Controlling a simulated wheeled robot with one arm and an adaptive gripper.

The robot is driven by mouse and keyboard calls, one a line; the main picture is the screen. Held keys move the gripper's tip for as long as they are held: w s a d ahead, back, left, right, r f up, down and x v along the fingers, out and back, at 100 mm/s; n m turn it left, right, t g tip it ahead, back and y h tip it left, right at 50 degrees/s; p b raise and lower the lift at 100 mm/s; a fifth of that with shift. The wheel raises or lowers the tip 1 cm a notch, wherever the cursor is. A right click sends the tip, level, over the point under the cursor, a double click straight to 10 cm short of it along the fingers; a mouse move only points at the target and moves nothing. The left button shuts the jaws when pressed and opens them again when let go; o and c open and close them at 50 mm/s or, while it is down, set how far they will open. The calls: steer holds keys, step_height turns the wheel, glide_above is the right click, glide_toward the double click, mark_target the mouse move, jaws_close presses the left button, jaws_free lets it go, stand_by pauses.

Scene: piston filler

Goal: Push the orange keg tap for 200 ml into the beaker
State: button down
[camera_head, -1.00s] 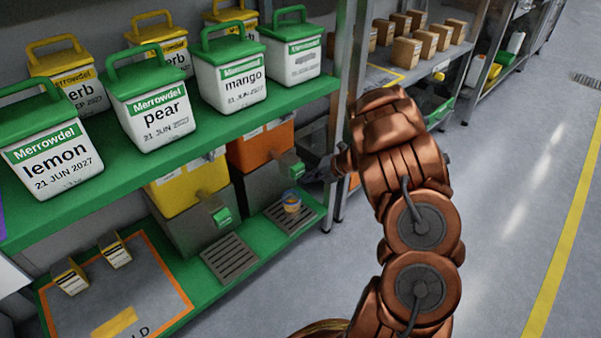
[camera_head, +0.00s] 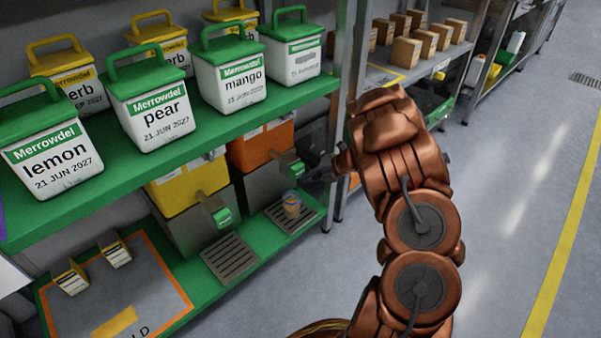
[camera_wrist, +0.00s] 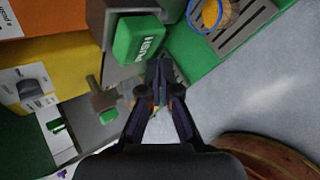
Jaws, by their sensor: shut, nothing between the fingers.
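The orange keg (camera_head: 262,146) stands on the lower green shelf in the head view. Its green push tap (camera_head: 298,170) faces the aisle, and the pad, marked PUSH (camera_wrist: 138,39), is large in the wrist view. The beaker (camera_head: 291,204) stands upright on the drip grate below the tap and holds amber content; its blue rim shows in the wrist view (camera_wrist: 212,14). I cannot read its level. My gripper (camera_wrist: 160,66) is shut and empty, its tips beside the pad's edge. I cannot tell whether they touch it. In the head view my arm partly hides the gripper.
A yellow keg (camera_head: 188,186) with its own green tap (camera_head: 222,216) stands to the left. A metal shelf post (camera_head: 338,120) rises close behind my gripper. Labelled tubs such as mango (camera_head: 230,78) stand on the shelf above. The grey floor (camera_head: 510,200) at right is clear.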

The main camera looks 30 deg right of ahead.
steer(key=shift+w, duration=0.15)
steer(key=shift+w+a, duration=0.1)
steer(key=shift+w, duration=0.15)
steer(key=shift+w+a+p, duration=0.2)
steer(key=shift+w+p, duration=0.45)
stand_by(1.4)
steer(key=shift+s+d, duration=0.1)
steer(key=shift+s, duration=0.05)
steer(key=shift+s+d+b, duration=0.2)
steer(key=shift+s+b, duration=0.3)
steer(key=shift+s, duration=0.4)
steer(key=shift+s+d+b, duration=0.2)
steer(key=shift+s+b, duration=0.1)
steer(key=shift+s, duration=0.5)
steer(key=shift+s+d+b, duration=0.15)
steer(key=shift+s+b, duration=0.2)
steer(key=shift+s, duration=0.5)
steer(key=shift+s+d+b, duration=0.2)
steer(key=shift+s+b, duration=0.1)
steer(key=shift+s, duration=0.5)
